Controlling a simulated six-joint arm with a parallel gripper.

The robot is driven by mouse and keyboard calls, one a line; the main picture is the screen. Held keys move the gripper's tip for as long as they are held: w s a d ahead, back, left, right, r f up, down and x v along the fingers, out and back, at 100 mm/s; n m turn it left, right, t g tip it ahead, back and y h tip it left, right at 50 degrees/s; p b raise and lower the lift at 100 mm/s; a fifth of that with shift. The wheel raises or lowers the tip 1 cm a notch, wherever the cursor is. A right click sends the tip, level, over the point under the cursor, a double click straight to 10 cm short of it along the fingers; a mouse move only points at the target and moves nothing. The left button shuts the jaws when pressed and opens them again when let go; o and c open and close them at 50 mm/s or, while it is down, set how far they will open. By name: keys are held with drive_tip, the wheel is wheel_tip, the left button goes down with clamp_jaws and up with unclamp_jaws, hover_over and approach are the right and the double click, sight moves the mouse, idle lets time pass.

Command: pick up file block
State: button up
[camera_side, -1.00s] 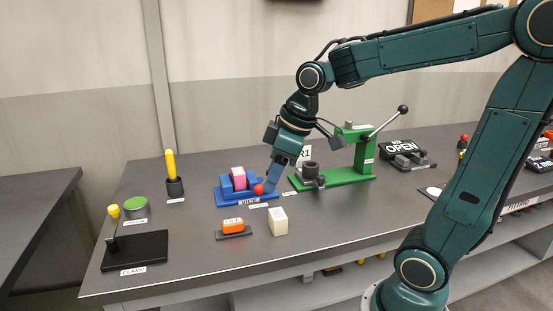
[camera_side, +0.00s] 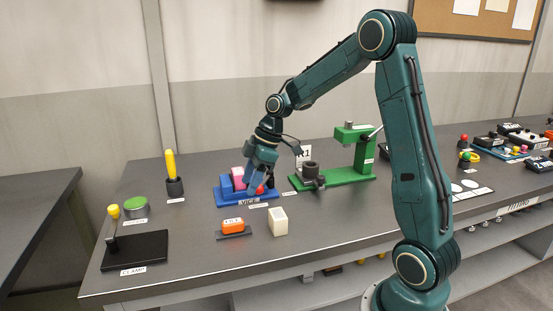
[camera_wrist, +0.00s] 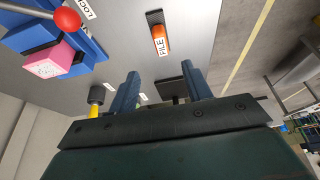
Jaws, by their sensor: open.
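The file block is orange with a white label (camera_side: 232,225) and lies on a small dark base near the front of the bench. In the wrist view the file block (camera_wrist: 160,39) shows above and beyond the fingers, its label reading FILE. My gripper (camera_side: 256,188) is at the blue vice in the side view, behind and to the right of the file block. In the wrist view my gripper (camera_wrist: 164,82) has its two blue fingers spread apart with nothing between them. The file block is apart from the fingers.
The blue vice (camera_side: 229,197) holds a pink block (camera_wrist: 48,60) and has a red ball handle (camera_wrist: 67,20). A white block (camera_side: 278,221) stands right of the file block. A green press (camera_side: 345,175) is to the right, a black clamp plate (camera_side: 135,250) at left.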

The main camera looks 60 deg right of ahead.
sight(233, 221)
drive_tip(key=shift+f, duration=0.1)
drive_tip(key=shift+x, duration=4.25)
drive_tip(key=shift+a+f, duration=0.1)
drive_tip(key=shift+x, duration=2.5)
drive_tip(key=shift+w+a, duration=0.1)
clamp_jaws()
